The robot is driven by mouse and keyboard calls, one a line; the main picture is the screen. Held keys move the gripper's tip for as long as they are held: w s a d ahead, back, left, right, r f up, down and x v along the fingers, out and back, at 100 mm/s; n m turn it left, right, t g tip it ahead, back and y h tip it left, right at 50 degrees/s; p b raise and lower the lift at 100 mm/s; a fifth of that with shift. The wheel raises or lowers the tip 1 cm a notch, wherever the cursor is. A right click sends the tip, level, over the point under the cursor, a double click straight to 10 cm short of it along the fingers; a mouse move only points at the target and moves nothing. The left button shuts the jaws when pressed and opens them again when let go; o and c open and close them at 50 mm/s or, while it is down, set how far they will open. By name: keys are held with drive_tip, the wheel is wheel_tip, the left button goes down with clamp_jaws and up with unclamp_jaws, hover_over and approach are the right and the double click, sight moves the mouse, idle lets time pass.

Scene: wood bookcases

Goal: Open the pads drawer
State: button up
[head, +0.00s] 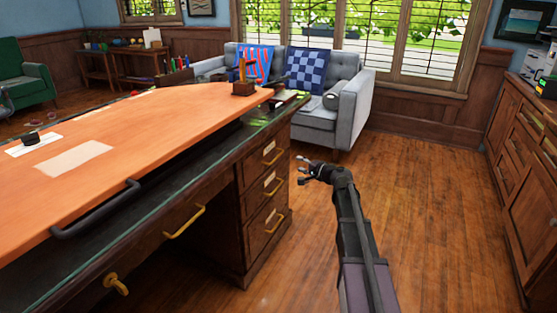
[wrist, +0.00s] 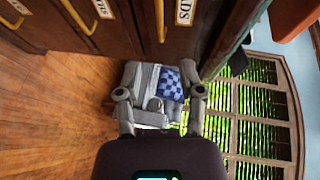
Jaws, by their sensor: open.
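The pads drawer is the top drawer (head: 262,165) of the desk's right-hand stack, with a brass handle (head: 274,157) and a pale label. It looks flush with the desk. In the wrist view, which is turned sideways, its label (wrist: 184,12) ends in "ADS", and its handle (wrist: 160,18) shows at the top edge. My gripper (head: 303,169) is just right of the drawer stack, near the height of the upper drawers. In the wrist view my gripper (wrist: 160,93) has its fingers spread, with nothing between them. The handle lies beyond the fingers, apart from them.
Two labelled drawers, the middle drawer (head: 264,193) and the bottom drawer (head: 267,225), sit below. The orange-topped desk (head: 150,125) fills the left. A grey sofa (head: 350,105) stands behind. Wood cabinets (head: 520,165) line the right. The wood floor (head: 425,215) between is clear.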

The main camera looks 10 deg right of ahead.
sight(278, 156)
drive_tip(key=shift+w, duration=0.1)
drive_tip(key=b+x, duration=0.2)
drive_tip(key=x, duration=1.1)
drive_tip(key=shift+w+a+f+b, duration=0.1)
drive_tip(key=shift+w+a+b, duration=0.15)
drive_tip(key=shift+b, duration=0.1)
drive_tip(key=shift+c, duration=0.2)
